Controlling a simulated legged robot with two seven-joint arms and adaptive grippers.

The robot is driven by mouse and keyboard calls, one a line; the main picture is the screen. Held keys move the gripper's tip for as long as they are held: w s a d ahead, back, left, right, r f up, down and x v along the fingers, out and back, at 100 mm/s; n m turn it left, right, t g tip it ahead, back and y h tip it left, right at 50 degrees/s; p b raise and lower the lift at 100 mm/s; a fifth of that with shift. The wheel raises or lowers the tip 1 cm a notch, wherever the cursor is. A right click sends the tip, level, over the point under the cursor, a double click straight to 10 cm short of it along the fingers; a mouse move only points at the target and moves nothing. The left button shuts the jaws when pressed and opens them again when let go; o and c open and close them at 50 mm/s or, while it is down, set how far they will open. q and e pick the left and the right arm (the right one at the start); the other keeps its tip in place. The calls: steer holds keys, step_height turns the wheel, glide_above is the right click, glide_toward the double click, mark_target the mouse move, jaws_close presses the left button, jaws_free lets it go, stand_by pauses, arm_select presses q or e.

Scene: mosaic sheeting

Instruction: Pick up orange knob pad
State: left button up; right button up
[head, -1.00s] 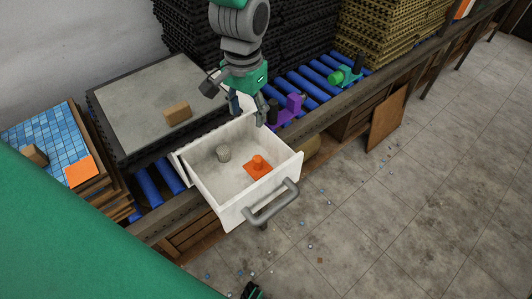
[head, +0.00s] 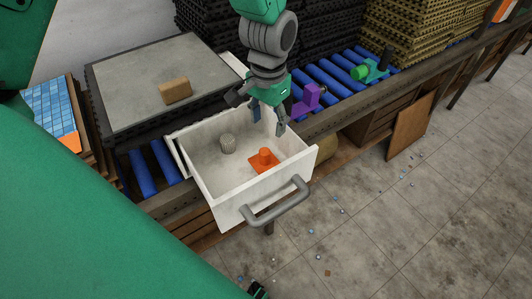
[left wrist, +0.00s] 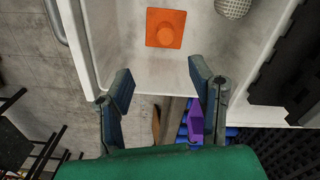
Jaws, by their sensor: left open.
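The orange knob pad (head: 265,161), a flat square with a round knob on top, lies on the floor of the open white drawer (head: 233,207), near its front. In the left wrist view the pad (left wrist: 166,28) is at the top centre, beyond the fingertips. My left gripper (head: 269,121) is open and empty, above the drawer's right side and apart from the pad. Its two spread fingers (left wrist: 161,82) show in the left wrist view with nothing between them.
A grey ribbed knob (head: 228,144) stands in the drawer left of the pad. The drawer has a grey handle (head: 276,204). A purple part (head: 307,101) and a green part (head: 370,70) lie on blue rollers. A tan block (head: 175,91) sits on a grey slab.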

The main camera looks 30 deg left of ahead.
mark_target(265, 150)
arm_select(q)
step_height(265, 150, down, 6)
steer(key=shift+a+f, duration=0.35)
steer(key=shift+f, duration=0.25)
steer(key=f, duration=0.4)
steer(key=shift+w+a+f, duration=0.1)
steer(key=shift+w+f, duration=0.1)
steer(key=shift+f, duration=0.2)
steer(key=shift+s, duration=0.1)
jaws_close()
